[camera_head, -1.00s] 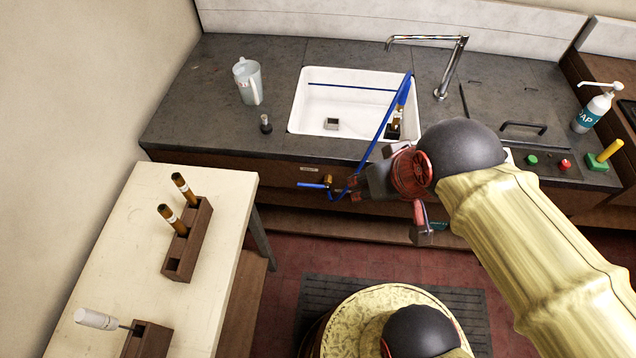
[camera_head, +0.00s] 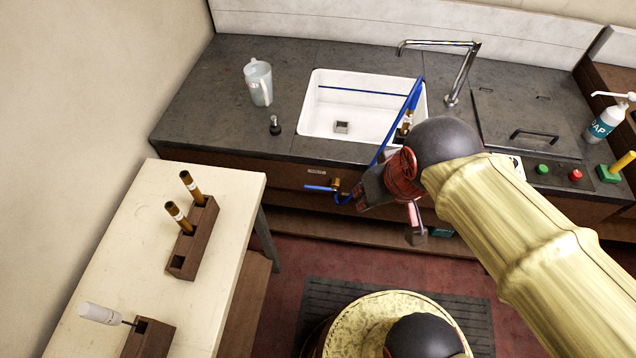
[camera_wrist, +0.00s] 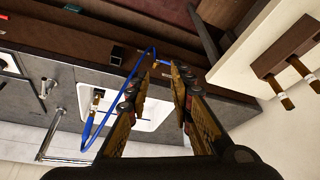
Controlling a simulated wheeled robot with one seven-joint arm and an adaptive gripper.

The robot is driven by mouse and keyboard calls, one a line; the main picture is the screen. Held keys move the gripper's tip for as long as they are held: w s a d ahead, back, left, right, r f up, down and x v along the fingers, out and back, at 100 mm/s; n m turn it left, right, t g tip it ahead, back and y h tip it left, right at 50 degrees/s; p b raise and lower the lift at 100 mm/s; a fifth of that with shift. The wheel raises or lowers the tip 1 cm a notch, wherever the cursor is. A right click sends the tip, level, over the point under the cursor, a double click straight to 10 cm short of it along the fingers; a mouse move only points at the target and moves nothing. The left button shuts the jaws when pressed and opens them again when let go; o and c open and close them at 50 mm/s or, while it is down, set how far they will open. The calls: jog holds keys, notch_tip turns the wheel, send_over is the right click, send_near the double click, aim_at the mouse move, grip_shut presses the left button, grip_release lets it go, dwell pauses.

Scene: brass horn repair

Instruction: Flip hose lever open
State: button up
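The hose lever is a blue handle (camera_head: 319,188) on a brass valve (camera_head: 336,185), on the front of the wooden cabinet below the sink. It points left, roughly level. The blue hose (camera_head: 400,118) runs from the valve up into the sink. My gripper (camera_head: 388,216) is just right of the valve, its fingers partly hidden by its own body. In the wrist view my gripper (camera_wrist: 162,66) has its fingers apart with nothing held. The blue lever (camera_wrist: 160,61) shows at the gap between the fingertips, apparently beyond them; I cannot tell if they touch.
The white sink (camera_head: 345,110) with its faucet (camera_head: 465,65) is set in the dark counter. A clear jug (camera_head: 259,85) and a small black-topped item (camera_head: 275,126) stand on the counter's left. A pale table (camera_head: 130,235) with wooden holders (camera_head: 198,240) stands at left.

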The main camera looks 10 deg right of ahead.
jog(key=w+f, duration=0.1)
jog(key=f, duration=0.1)
jog(key=w+a+f+g, duration=0.1)
jog(key=w+f, duration=0.1)
jog(key=w+a+f+g, duration=0.1)
jog(key=w+f, duration=0.1)
jog(key=shift+w+a+f+n+b, duration=0.15)
jog(key=shift+a+f+n+b, duration=0.1)
jog(key=shift+f+n+b, duration=0.15)
jog(key=c, duration=0.5)
jog(key=shift+m+g+h, duration=0.5)
jog(key=shift+m+g, duration=0.4)
jog(key=w+a+f, duration=0.1)
jog(key=w+f, duration=0.2)
jog(key=w+a+f, duration=0.2)
jog(key=w+f, duration=0.2)
jog(key=w+a+f+b, duration=0.1)
jog(key=w+f, duration=0.3)
jog(key=shift+w+a+f, duration=0.1)
jog(key=shift+a, duration=0.05)
grip_shut()
jog(key=w+a+m+t, duration=0.1)
jog(key=w+m, duration=0.2)
jog(key=w, duration=0.4)
jog(key=shift+m, duration=0.4)
jog(key=shift+w+a, duration=0.1)
